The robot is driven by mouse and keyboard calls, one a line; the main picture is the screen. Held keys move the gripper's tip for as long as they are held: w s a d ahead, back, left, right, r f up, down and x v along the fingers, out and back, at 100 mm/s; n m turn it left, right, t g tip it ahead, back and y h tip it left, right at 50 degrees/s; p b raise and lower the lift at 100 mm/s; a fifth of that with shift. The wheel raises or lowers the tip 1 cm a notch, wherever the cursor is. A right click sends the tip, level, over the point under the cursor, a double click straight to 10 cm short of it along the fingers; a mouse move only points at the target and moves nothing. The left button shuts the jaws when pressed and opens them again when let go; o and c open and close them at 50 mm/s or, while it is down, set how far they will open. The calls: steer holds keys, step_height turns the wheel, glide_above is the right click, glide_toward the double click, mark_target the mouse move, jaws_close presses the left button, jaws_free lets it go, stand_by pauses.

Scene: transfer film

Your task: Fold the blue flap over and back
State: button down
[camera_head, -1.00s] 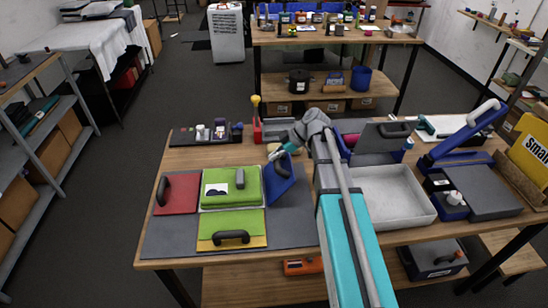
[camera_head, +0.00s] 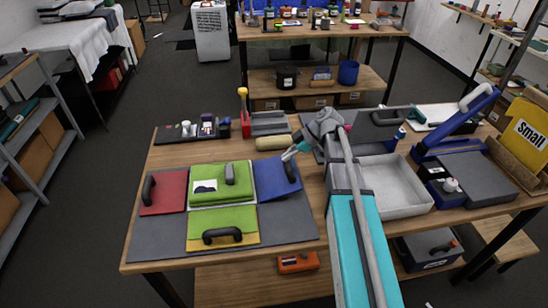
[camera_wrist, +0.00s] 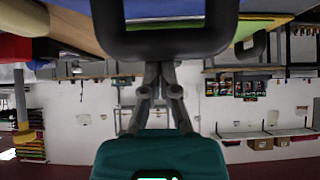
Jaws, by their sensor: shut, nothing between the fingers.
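The blue flap (camera_head: 272,178) lies roughly flat at the right of the folded mat, beside the green centre piece (camera_head: 216,190). Its black handle (camera_head: 290,172) stands near its right edge. My gripper (camera_head: 286,157) is shut and empty, just behind the handle. In the wrist view the black handle (camera_wrist: 172,44) looms large at the top, right by my gripper's fingertips (camera_wrist: 158,66). Whether they touch it cannot be told. A strip of the flap's blue (camera_wrist: 180,9) shows beyond the handle.
A red flap (camera_head: 166,192) and a green-yellow flap (camera_head: 222,226) with black handles lie on the grey mat (camera_head: 155,236). A beige roller (camera_head: 272,142) lies behind. A grey tray (camera_head: 395,188) stands right of my arm.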

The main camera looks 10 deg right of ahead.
mark_target(295, 169)
steer(key=d+f+b, duration=0.2)
steer(key=f, duration=0.1)
steer(key=shift+d+f+b, duration=0.2)
steer(key=shift+f+b, duration=0.05)
steer(key=shift+b, duration=0.15)
steer(key=shift+s+d+f+b, duration=0.15)
steer(key=shift+d+f+b, duration=0.2)
steer(key=shift+b, duration=0.1)
steer(key=shift+s, duration=0.1)
steer(key=shift+r, duration=0.2)
steer(key=shift+w+r+p, duration=0.2)
steer(key=shift+p, duration=0.35)
steer(key=shift+w+d+r+p, duration=0.1)
steer(key=shift+d+r+p, duration=0.1)
steer(key=shift+r+p, duration=0.1)
steer(key=shift+a+r, duration=0.2)
steer(key=shift+r, duration=0.05)
steer(key=shift+s, duration=0.45)
